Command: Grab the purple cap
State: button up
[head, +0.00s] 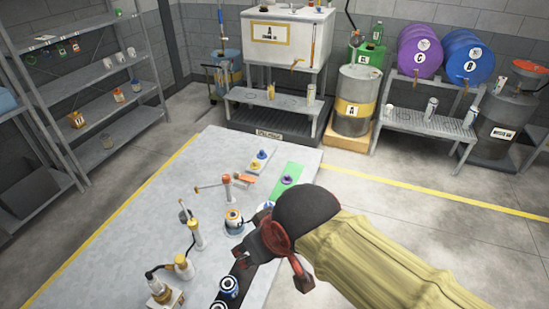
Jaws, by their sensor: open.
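A small purple cap (287,180) sits upright on a green mat (291,168) on the grey table, toward its far right side. My gripper (270,265) is over the table's right edge, nearer than the cap and apart from it. Its dark fingers are spread, and I see nothing between them. My arm comes in from the lower right and hides the near end of the mat.
Blue and yellow caps (260,159) stand on a grey mat left of the green one. Drums and shelving are behind; the table's far left is clear.

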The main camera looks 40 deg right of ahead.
aim_at(287, 180)
jog(key=l+z, duration=0.2)
jog(key=z, duration=0.7)
jog(key=i+l+u, duration=0.15)
jog(key=l, duration=0.35)
jog(key=i+l+u, duration=0.15)
jog(key=l, duration=0.4)
jog(key=l+u, duration=0.15)
jog(key=l, duration=0.35)
jog(key=u, duration=1.4)
